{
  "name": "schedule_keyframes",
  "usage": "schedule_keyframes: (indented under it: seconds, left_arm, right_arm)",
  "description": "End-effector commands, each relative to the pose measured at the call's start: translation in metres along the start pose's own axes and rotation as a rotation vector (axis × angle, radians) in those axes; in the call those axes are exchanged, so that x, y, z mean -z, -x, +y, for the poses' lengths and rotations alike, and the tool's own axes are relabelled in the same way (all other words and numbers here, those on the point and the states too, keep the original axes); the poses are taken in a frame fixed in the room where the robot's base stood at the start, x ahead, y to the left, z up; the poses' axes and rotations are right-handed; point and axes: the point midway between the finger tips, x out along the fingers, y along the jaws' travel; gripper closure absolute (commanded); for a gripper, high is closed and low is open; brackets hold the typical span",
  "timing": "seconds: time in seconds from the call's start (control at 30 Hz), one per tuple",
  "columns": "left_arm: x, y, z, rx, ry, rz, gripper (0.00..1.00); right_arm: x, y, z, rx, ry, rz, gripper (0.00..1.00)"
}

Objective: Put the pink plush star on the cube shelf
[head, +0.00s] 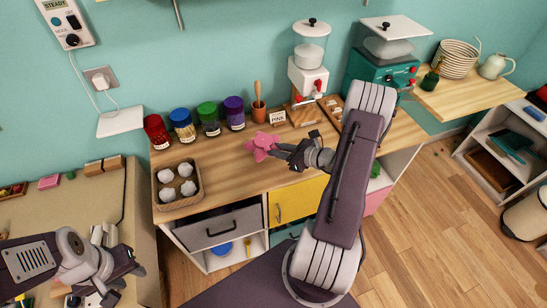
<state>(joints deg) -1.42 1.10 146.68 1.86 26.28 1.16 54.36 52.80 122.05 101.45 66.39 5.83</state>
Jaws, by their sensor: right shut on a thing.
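The pink plush star (260,146) is in the jaws of my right gripper (279,150), over the wooden top of a low unit. I cannot tell whether the star touches the wood. This unit, which looks like the cube shelf (190,238), has square compartments: a grey drawer (220,229), a yellow door (298,200) and an open cube below the drawer holding a blue bowl (221,249). My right forearm hides part of its right side. My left gripper (112,278) is at the lower left, over the beige table; its fingers are unclear.
A tray with white balls (179,184) sits left. Dispensers (310,70) stand behind my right arm. Another open shelf (503,150) stands far right. Wood is clear around the star.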

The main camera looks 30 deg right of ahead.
Motion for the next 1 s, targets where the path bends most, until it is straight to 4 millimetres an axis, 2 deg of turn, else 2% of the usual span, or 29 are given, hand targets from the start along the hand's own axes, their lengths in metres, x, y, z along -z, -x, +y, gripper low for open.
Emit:
schedule_keyframes:
  seconds: [0.1,0.27,0.53,0.9,0.93,1.0]
  left_arm:
    - [0.0,0.001,0.0,0.0,0.0,0.0,0.64]
    - [0.0,0.0,0.0,0.0,0.0,0.0,0.64]
    - [0.0,-0.001,0.0,0.0,0.0,0.0,0.64]
    - [-0.001,-0.005,0.0,0.0,0.0,0.0,0.64]
    - [0.0,-0.004,0.0,0.0,0.0,0.0,0.64]
    - [0.0,-0.004,0.0,0.0,0.0,0.0,0.64]
  right_arm:
    - [0.005,-0.015,0.015,-0.002,-0.002,-0.002,1.0]
    - [0.007,-0.019,0.018,0.003,0.001,-0.002,1.0]
    - [0.043,-0.033,0.018,0.001,-0.001,-0.001,1.0]
    - [0.049,-0.036,0.018,0.002,0.001,-0.002,1.0]
    - [0.048,-0.035,0.018,0.002,0.001,-0.002,0.73]
    - [0.047,-0.035,0.018,0.002,0.001,-0.002,0.56]
